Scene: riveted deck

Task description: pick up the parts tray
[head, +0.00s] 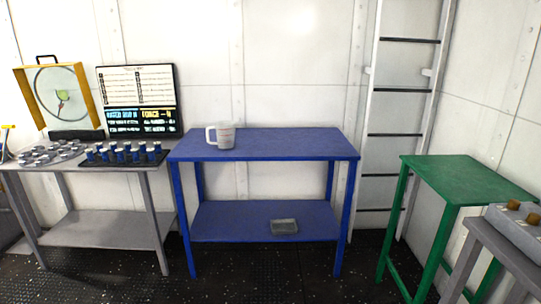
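A small grey tray (284,226), which looks like the parts tray, lies on the lower shelf of the blue table, right of the shelf's middle and close to its front edge. Its contents are too small to tell. The blue table (262,146) stands in the middle of the head view against the white wall. Neither of my grippers shows in the head view.
A grey table (105,230) at left bears several dark-blue cylinders (122,154) and a screen (138,100). A green table (470,178) and a ladder (391,90) stand at right. The dark floor (265,275) in front is clear.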

